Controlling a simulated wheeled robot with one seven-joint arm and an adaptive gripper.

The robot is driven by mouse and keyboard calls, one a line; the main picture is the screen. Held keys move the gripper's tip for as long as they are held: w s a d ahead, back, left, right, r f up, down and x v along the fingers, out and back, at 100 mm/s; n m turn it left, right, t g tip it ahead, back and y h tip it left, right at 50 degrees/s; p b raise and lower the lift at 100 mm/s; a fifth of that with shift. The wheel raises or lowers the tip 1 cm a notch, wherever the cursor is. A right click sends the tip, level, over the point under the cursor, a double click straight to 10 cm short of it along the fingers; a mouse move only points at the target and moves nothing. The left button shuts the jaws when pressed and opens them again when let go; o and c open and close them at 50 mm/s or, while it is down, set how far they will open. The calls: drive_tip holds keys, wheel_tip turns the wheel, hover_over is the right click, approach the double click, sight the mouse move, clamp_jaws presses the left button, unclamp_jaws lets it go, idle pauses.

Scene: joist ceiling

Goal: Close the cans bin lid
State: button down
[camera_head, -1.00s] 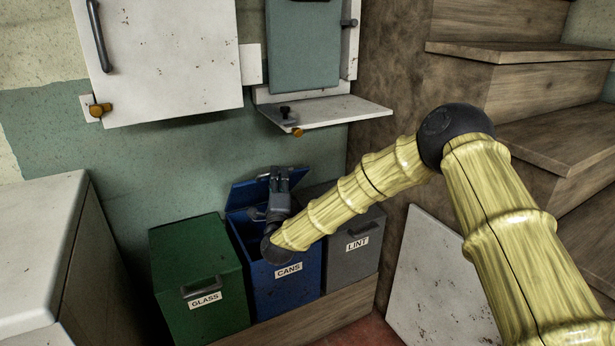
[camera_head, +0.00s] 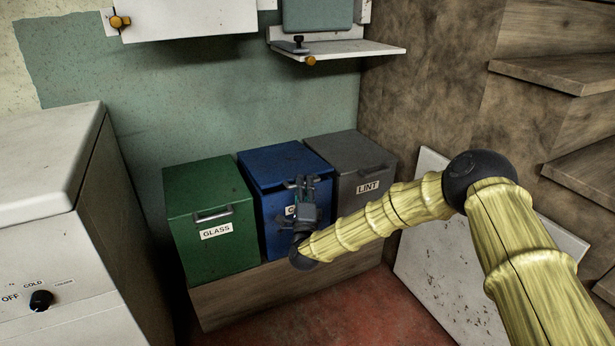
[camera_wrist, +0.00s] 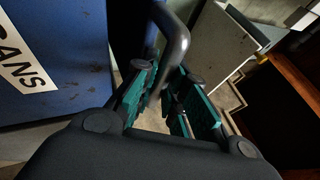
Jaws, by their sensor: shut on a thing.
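The blue cans bin (camera_head: 275,222) stands between a green and a grey bin, and its lid (camera_head: 285,163) lies down flat on top. My gripper (camera_head: 302,187) is at the bin's upper front, partly covering the CANS label. In the wrist view, a dark bar handle (camera_wrist: 176,50) passes between the teal-padded fingers of my gripper (camera_wrist: 165,90), which are shut on it. The CANS label (camera_wrist: 22,75) shows on the blue face at the left of that view.
The green GLASS bin (camera_head: 205,240) is on the left and the grey LINT bin (camera_head: 350,155) on the right. A white washer-like machine (camera_head: 45,250) stands at far left. A white panel (camera_head: 440,270) leans at right. Red floor (camera_head: 350,315) in front is clear.

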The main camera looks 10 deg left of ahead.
wheel_tip(320, 180, down, 3)
drive_tip(key=shift+a+r+t+b, duration=0.1)
drive_tip(key=shift+t+b, duration=0.2)
drive_tip(key=shift+b, duration=0.2)
drive_tip(key=c, duration=1.7)
unclamp_jaws()
drive_tip(key=shift+c, duration=0.2)
drive_tip(key=shift+d+m, duration=0.2)
drive_tip(key=shift+m, duration=0.1)
drive_tip(key=v, duration=1.2)
